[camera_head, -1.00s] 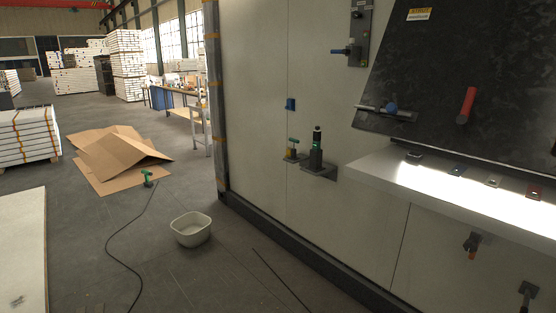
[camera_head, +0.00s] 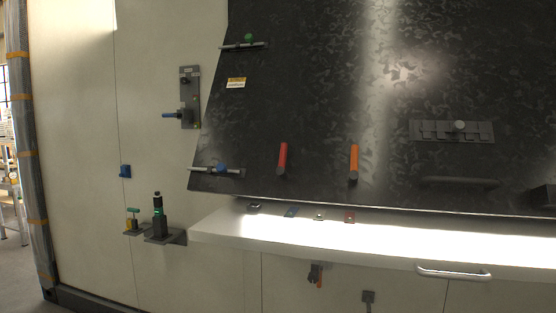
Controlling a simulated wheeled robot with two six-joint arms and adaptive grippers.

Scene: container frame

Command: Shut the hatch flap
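The hatch flap (camera_head: 320,110) is a large dark mottled panel that fills the upper right of the head view. It stands tilted out from the pale wall, its lower edge above a bright white ledge (camera_head: 380,240). Neither of my grippers is in view.
A latch with a blue lever (camera_head: 186,97) is on the wall left of the flap. Small brackets hold a dark green-banded tool (camera_head: 158,218) and a yellow-green item (camera_head: 132,221). A wrapped post (camera_head: 25,150) stands far left.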

